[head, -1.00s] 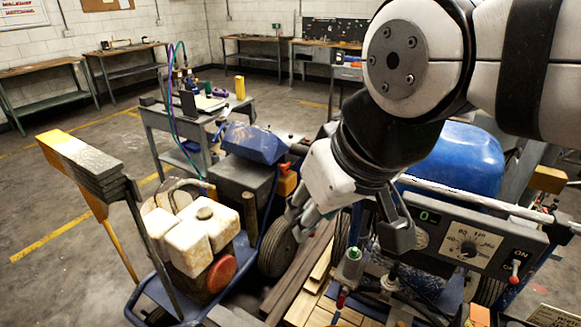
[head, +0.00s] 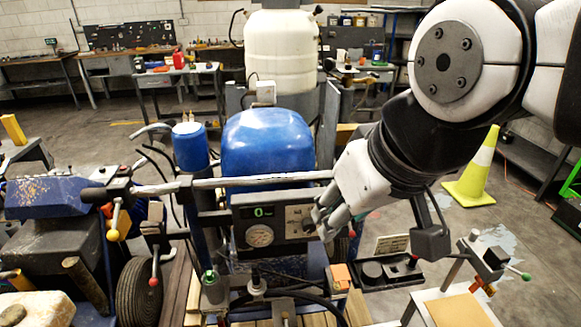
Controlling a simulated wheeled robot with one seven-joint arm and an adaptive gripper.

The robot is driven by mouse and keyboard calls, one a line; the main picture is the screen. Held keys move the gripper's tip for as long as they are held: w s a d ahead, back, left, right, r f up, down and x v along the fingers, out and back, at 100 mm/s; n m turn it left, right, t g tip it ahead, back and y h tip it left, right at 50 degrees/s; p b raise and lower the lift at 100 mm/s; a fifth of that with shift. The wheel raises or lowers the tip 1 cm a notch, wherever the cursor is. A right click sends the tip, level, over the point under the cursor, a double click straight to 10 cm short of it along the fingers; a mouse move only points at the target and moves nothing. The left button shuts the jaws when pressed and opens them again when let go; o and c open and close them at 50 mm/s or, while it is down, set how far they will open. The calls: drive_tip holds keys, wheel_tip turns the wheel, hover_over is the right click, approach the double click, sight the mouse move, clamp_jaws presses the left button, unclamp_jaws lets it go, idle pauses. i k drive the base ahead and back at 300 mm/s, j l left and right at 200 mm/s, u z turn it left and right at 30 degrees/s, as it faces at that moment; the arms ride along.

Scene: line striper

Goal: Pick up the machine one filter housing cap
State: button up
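Below the panel, a small grey cylinder with a green top (head: 209,284) and a dark capped fitting (head: 256,284) stand on the machine, left of and below my gripper. I cannot tell whether either is the filter housing cap, and no label names machine one.
A blue tank (head: 267,145) and a handlebar (head: 255,181) stand behind and left of my gripper. A yellow cone (head: 475,172) stands on the floor at right. A small stand (head: 458,308) is at lower right. A white drum (head: 285,50) stands farther back.

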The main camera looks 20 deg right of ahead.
sight(372, 274)
drive_tip(key=j+z, duration=0.15)
drive_tip(key=z, duration=0.35)
drive_tip(key=j+z, duration=0.15)
drive_tip(key=z, duration=0.3)
drive_tip(key=u, duration=1.4)
drive_tip(key=k+l+z, duration=0.3)
drive_tip(key=k+l, duration=0.75)
